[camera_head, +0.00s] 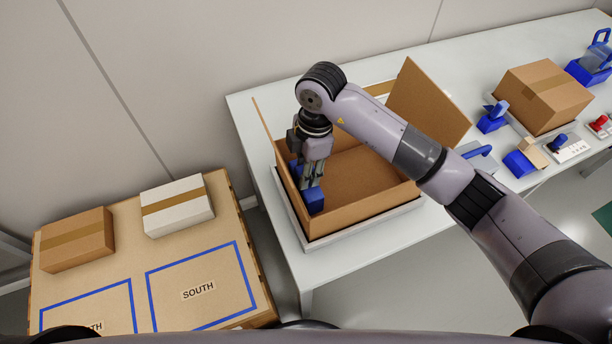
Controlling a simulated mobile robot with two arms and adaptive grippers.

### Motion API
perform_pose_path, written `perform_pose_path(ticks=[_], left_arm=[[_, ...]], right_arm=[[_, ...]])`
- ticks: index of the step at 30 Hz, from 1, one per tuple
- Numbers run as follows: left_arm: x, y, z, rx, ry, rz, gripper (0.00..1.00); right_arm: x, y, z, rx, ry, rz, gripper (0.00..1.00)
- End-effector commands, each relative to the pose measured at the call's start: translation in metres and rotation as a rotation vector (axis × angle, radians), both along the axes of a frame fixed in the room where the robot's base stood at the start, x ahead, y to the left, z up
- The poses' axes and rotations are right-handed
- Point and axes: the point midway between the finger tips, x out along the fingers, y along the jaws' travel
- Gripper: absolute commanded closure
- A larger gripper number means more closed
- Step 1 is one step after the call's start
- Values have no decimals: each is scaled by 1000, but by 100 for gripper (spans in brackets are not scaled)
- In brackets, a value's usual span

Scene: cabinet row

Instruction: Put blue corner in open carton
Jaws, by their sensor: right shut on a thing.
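The open carton (372,208) stands on a pale tray on the white table, with its flaps up. My right gripper (312,186) points down inside the left part of the carton and is shut on a blue corner (314,200). The blue corner is low in the carton near its left wall. I cannot tell whether it touches the carton floor. More blue shows just behind the gripper, partly hidden by it. My right arm crosses over the carton's back and right side. My left gripper is not in view.
A closed carton (543,95) stands at the right of the white table (352,258), among several blue holders and tools. At left, a low pallet (112,226) bears a brown box (77,240) and a white box (177,206) behind blue outlined areas marked SOUTH.

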Motion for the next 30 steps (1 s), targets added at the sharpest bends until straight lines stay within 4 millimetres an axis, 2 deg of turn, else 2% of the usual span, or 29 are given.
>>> perform_pose_path(ticks=[7,17,18,26,30], left_arm=[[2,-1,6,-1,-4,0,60],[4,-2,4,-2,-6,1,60],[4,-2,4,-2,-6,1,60],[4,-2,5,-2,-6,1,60],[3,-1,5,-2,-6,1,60]], right_arm=[[-1,-1,-35,-2,3,-3,93],[0,0,-39,-1,1,-1,93],[0,0,-39,-1,1,-1,70],[0,0,-38,-1,1,-1,52],[0,0,-38,-1,1,-1,51]])
